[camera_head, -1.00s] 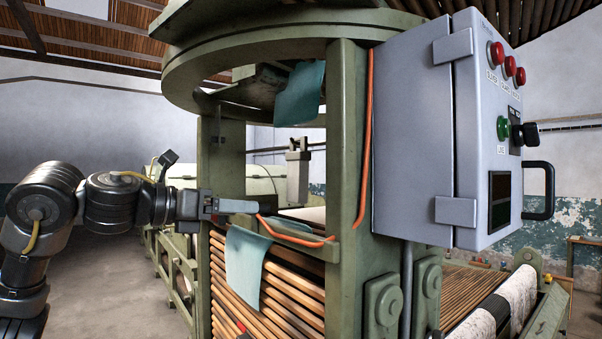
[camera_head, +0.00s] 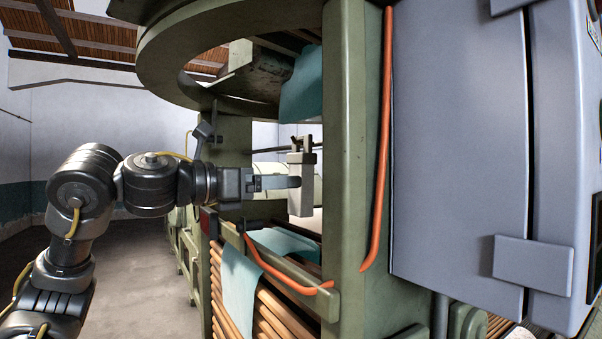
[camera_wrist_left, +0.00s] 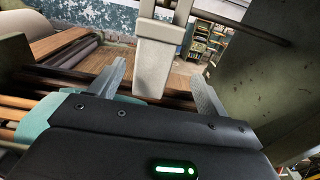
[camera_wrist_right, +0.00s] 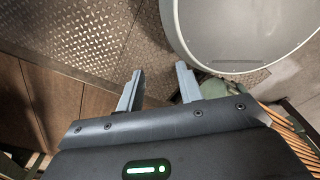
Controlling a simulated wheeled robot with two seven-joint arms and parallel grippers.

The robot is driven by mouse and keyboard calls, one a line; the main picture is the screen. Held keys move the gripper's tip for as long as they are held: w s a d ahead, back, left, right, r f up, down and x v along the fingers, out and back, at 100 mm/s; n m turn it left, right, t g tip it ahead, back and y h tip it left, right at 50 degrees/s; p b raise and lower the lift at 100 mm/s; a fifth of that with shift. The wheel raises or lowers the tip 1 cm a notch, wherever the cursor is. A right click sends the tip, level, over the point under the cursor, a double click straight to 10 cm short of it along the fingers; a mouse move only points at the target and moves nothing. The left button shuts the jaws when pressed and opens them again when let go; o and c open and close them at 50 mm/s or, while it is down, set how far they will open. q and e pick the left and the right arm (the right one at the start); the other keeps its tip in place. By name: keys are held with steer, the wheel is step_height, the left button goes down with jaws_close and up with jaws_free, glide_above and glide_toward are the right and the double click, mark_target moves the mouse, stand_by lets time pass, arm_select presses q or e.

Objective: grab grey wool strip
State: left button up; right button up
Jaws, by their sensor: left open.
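A pale grey strip (camera_head: 301,190), which I take for the grey wool strip, hangs upright from a holder inside the green frame. In the left wrist view the strip (camera_wrist_left: 155,62) hangs between the two fingers, with a gap showing on each side. My left gripper (camera_head: 294,182) is open and reaches in from the left at the strip's height; its fingertips (camera_wrist_left: 158,70) are spread around the strip without visible contact. My right gripper (camera_wrist_right: 159,70) is open and empty, away from the strip, over a metal tread floor.
A teal cloth (camera_head: 302,85) hangs above and another (camera_head: 240,282) drapes over wooden slats below. The green post (camera_head: 347,170), an orange cable (camera_head: 378,150) and a grey control cabinet (camera_head: 455,150) stand to the right. A pale round vessel (camera_wrist_right: 240,35) is near my right gripper.

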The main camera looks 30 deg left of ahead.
arm_select(q)
steer(key=p+x, duration=0.2)
steer(key=x, duration=0.1)
steer(key=p+x, duration=0.2)
steer(key=x, duration=0.1)
steer(key=shift+w+a, duration=0.25)
steer(key=shift+a, duration=0.1)
steer(key=shift+w+d, duration=0.2)
steer(key=shift+w, duration=0.1)
steer(key=shift+s+a, duration=0.1)
steer(key=shift+s, duration=0.1)
steer(key=shift+c, duration=1.7)
steer(key=c, duration=0.7)
arm_select(e)
steer(key=r, duration=0.2)
steer(key=w+r, duration=0.1)
steer(key=r, duration=0.1)
steer(key=shift+w+r, duration=0.15)
steer(key=shift+r, duration=0.1)
